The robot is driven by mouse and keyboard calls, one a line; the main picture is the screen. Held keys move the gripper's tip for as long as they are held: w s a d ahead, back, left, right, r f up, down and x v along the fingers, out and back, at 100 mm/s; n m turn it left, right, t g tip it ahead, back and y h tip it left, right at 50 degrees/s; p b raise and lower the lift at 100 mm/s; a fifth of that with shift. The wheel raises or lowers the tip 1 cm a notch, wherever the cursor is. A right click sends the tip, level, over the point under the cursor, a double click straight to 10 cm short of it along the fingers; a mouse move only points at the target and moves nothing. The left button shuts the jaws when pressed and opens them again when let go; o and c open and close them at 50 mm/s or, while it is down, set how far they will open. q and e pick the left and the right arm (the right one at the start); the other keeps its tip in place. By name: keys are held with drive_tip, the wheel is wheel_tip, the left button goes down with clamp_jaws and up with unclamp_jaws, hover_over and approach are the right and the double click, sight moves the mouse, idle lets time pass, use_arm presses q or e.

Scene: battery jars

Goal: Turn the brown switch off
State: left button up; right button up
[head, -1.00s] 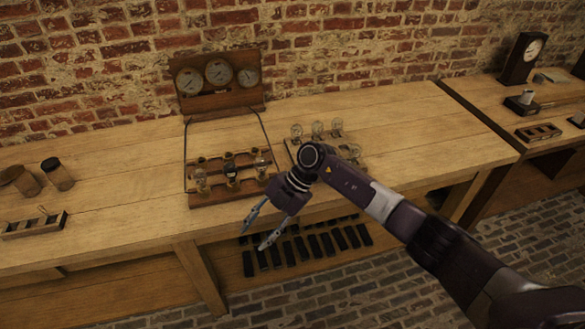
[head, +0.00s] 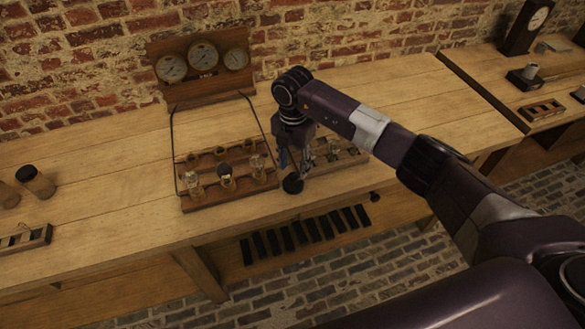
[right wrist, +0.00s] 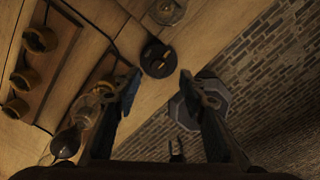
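The brown switch appears to be the small dark round piece (head: 292,184) on the table near its front edge, right of the jar rack. In the right wrist view it shows as a dark disc (right wrist: 158,58) with a raised part on top. My right gripper (head: 297,168) points down, close above it. In the right wrist view its two fingers (right wrist: 158,82) are apart with nothing between them, and the disc lies just past the tips. Contact is not clear. A small dark pronged shape at the bottom of that view may be my left gripper (right wrist: 177,150).
A wooden rack (head: 232,195) with jars stands just left, wired to a gauge board (head: 205,92). Another rack (head: 350,158) stands right, partly behind my arm.

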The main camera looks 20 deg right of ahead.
sight(293, 175)
wheel_tip(293, 175, down, 3)
drive_tip(key=shift+w+r, duration=0.15)
drive_tip(key=shift+r, duration=0.05)
drive_tip(key=shift+f, duration=0.5)
use_arm(q)
drive_tip(key=shift+w+r, duration=0.35)
drive_tip(key=shift+w, duration=0.15)
use_arm(e)
clamp_jaws()
